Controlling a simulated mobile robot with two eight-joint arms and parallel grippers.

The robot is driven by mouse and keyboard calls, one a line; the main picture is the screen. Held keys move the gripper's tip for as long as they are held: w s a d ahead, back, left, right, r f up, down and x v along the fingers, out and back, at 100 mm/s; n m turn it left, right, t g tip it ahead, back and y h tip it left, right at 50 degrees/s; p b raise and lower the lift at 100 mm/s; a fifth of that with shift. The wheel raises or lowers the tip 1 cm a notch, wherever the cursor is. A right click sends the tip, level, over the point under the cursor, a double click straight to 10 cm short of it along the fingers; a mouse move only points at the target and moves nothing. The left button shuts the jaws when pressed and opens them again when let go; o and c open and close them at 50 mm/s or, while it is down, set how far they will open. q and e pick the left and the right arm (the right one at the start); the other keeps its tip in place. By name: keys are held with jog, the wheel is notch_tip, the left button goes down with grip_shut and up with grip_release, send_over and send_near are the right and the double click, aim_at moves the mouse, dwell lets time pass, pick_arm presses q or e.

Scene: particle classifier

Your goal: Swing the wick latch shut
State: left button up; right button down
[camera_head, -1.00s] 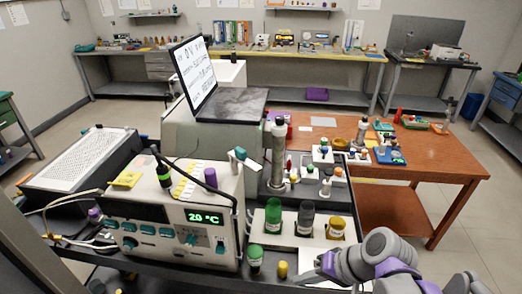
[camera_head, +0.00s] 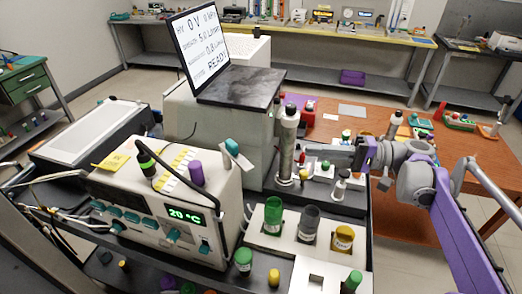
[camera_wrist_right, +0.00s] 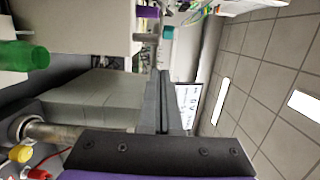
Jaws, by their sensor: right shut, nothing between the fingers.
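The white counter box (camera_head: 165,205) with a green "20 °C" display stands at the left of the black bench in the head view. A teal tilted lever (camera_head: 234,148) stands at its top right corner; it may be the wick latch, but I cannot tell for sure. My right gripper (camera_head: 310,152) points left from the right side, beside the upright silver column (camera_head: 286,145), apart from the lever. Its fingers show shut and empty in the right wrist view (camera_wrist_right: 163,80). My left gripper is not in view.
A white rack with green (camera_head: 273,215), grey (camera_head: 308,222) and yellow (camera_head: 343,238) bottles stands in front of the column. A monitor (camera_head: 198,45) is behind. Small fittings crowd the column's foot. The brown table (camera_head: 400,225) at right has bare patches.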

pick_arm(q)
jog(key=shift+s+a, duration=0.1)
pick_arm(e)
jog(key=shift+s+a, duration=0.1)
jog(key=shift+s, duration=0.05)
send_near(235, 151)
jog(key=w+a+f, duration=0.1)
jog(key=w+a, duration=0.1)
jog(key=w, duration=0.2)
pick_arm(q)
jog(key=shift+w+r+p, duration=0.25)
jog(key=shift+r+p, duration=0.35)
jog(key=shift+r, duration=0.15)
pick_arm(e)
jog(key=s+a, duration=0.2)
jog(key=shift+a+f, duration=0.3)
jog(key=shift+a, duration=0.1)
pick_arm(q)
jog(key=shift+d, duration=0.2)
pick_arm(e)
jog(key=shift+a, duration=0.1)
